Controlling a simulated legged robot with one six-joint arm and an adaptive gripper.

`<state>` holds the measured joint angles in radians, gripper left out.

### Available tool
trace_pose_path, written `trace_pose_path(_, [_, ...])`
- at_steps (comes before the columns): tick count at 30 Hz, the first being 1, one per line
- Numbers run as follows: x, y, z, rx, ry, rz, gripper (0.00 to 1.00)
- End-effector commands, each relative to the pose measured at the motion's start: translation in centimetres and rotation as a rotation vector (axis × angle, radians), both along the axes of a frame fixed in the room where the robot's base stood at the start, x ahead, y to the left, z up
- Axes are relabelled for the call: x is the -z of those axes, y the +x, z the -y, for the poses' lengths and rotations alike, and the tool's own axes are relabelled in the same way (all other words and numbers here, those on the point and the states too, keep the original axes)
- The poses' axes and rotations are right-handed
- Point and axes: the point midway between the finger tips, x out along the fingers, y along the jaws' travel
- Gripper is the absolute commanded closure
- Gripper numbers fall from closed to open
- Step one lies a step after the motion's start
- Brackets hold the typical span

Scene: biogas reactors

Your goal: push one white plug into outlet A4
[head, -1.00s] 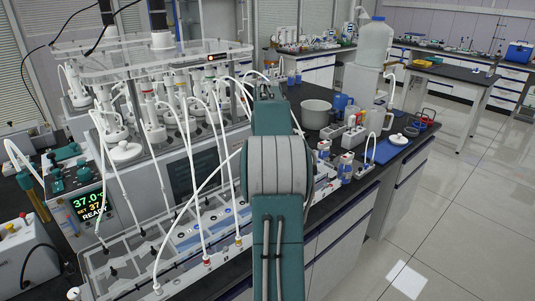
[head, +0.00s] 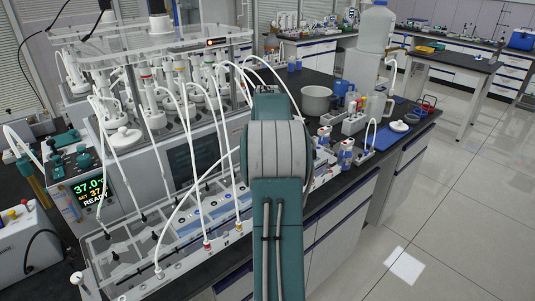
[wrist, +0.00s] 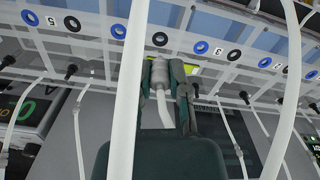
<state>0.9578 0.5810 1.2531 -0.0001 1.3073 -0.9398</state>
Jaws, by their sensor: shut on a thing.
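My gripper (wrist: 165,82) is shut on a white-grey cylindrical plug (wrist: 160,76) in the wrist view. A white tube (wrist: 163,117) runs from the plug between the fingers. The plug's far end is close to a black-ringed outlet (wrist: 160,38) on the pale panel (wrist: 180,18); I cannot tell whether they touch. A blue-ringed outlet (wrist: 118,31) is beside it to the left. A near white tube (wrist: 128,110) covers the panel between these two, so no label shows there. Labels 5 and 3 show on either side. In the head view my arm hides the gripper and plug.
Other white tubes hang across the panel (head: 202,208), some ending at red and yellow fittings along its front edge. Reactor vessels (head: 150,110) stand behind. A steel pot (head: 315,99), blue-capped bottles and a large jug (head: 372,35) are to the right. The floor at right is clear.

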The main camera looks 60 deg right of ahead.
Motion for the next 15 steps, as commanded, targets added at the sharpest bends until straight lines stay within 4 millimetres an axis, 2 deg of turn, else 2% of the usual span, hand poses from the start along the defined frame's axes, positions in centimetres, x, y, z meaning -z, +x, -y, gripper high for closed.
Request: trace_pose_path(15, [2.6,0.0,-0.1,0.000,0.001,-0.001,0.99])
